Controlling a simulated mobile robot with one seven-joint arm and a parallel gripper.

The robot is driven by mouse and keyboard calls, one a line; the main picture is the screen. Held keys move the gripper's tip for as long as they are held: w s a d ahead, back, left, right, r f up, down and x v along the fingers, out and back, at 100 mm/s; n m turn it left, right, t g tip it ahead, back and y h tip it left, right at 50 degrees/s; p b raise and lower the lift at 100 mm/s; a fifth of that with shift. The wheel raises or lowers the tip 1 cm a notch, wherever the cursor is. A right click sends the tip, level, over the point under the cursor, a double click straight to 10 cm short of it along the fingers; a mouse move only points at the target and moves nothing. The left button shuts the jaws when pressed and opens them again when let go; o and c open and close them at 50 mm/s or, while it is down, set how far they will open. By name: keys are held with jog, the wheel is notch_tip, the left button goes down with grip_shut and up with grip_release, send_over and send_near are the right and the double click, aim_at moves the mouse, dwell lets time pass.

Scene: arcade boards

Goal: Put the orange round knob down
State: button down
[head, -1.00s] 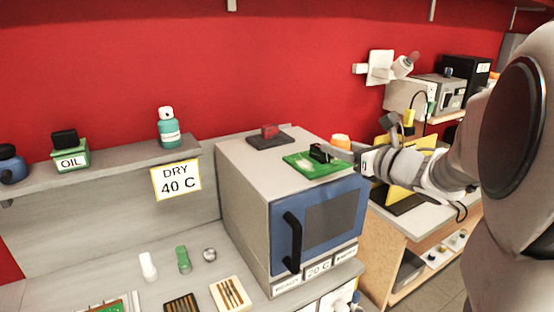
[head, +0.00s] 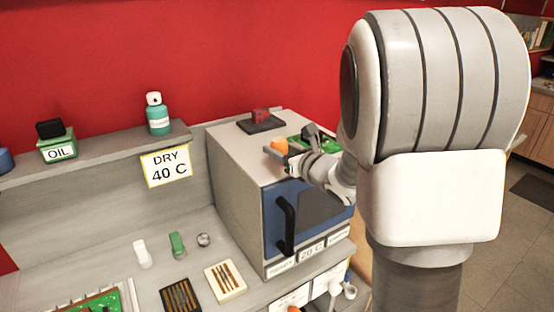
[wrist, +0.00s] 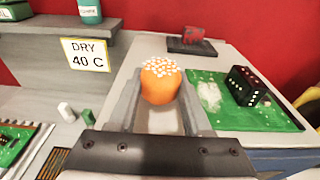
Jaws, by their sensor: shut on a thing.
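The orange round knob (wrist: 160,82), with a white speckled top, sits between the two fingers of my gripper (wrist: 162,95) in the wrist view. My gripper is shut on it. In the head view the knob (head: 279,146) shows at the tip of my gripper (head: 285,158), over the top of the grey oven (head: 232,155) near its front left edge. I cannot tell whether the knob touches the oven top.
A green circuit board (wrist: 232,113) with a black block (wrist: 247,87) lies right of the knob on the oven top. A red part on a dark base (head: 262,121) stands behind. The oven top between is bare.

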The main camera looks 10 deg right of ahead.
aim_at(280, 168)
notch_tip(280, 168, down, 4)
jog(key=shift+r, duration=0.15)
dwell(0.4)
jog(key=shift+c, duration=1.7)
grip_release()
